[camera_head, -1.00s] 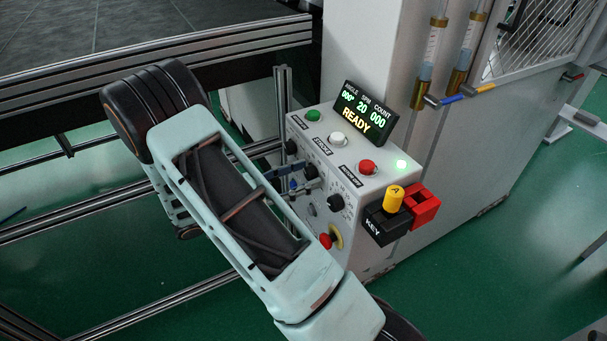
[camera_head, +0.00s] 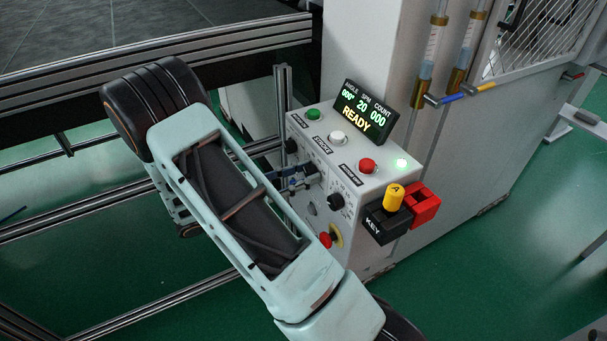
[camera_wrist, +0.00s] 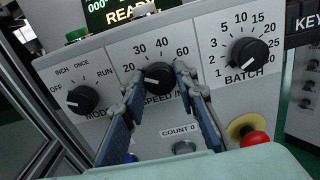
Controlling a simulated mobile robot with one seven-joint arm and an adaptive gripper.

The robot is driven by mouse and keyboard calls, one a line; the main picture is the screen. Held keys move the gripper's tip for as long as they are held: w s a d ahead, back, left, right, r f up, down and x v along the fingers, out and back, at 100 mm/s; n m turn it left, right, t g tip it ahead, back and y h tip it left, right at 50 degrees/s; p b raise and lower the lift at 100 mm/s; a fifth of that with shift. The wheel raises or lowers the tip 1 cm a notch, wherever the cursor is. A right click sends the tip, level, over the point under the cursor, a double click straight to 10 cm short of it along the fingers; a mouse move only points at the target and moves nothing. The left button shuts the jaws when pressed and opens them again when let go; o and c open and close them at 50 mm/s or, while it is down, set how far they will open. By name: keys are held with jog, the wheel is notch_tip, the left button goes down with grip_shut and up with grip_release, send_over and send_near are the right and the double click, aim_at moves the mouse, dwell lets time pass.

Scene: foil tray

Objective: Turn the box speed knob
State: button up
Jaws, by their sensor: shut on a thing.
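The speed knob (camera_wrist: 158,76) is black and round, in the middle of the control box's front (camera_wrist: 215,100), with 20, 30, 40 and 60 printed around it. Its white mark faces left, toward the 20. My gripper (camera_wrist: 158,82) has its blue-padded fingers on either side of the knob and is shut on it. In the head view my gripper (camera_head: 300,180) reaches the box front from the left, and the fingers partly hide the knob. The box display (camera_head: 364,112) reads READY, with 20 under SPM.
The mode knob (camera_wrist: 83,99) is left of my fingers and the batch knob (camera_wrist: 249,52) right of them. A red stop button (camera_head: 326,241) sits below. Metal rails (camera_head: 150,208) run at left.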

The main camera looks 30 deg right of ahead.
jog(key=m+b, duration=0.2)
jog(key=m, duration=0.1)
jog(key=shift+f, duration=0.15)
jog(key=m+b, duration=0.3)
jog(key=m, duration=0.1)
jog(key=shift+m, duration=0.4)
jog(key=m+b, duration=0.3)
jog(key=m, duration=0.1)
jog(key=shift+m+b, duration=1)
jog(key=shift+m, duration=0.7)
jog(key=o, duration=1.2)
jog(key=shift+c, duration=0.2)
